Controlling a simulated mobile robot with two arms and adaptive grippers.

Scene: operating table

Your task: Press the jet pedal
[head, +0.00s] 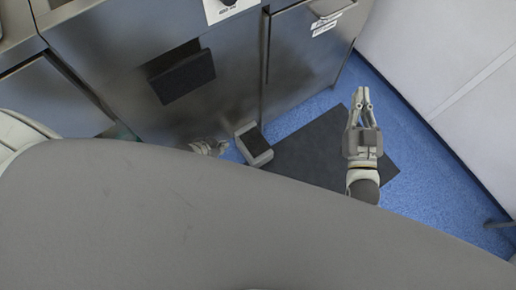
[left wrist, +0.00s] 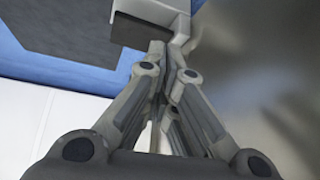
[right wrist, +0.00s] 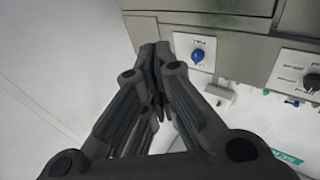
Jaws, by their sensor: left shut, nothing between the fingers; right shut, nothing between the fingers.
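The jet pedal appears to be the small light-framed floor pedal with a dark top (head: 256,143), in front of the steel cabinet. In the left wrist view its pale housing (left wrist: 153,13) shows at the top. My left gripper (head: 222,147) is shut and empty, just left of the pedal; my grey body hides part of its arm. In the left wrist view its fingertips (left wrist: 168,45) reach close to the housing's edge; I cannot tell whether they touch. My right gripper (head: 361,95) is shut and empty, right of the pedal and above the dark mat (head: 317,150).
The steel cabinet (head: 120,50) stands behind, with a dark recessed panel (head: 182,78). A white wall (head: 440,60) bounds the right. The right wrist view shows a blue knob (right wrist: 197,56) and a black knob (right wrist: 310,84) on a panel.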

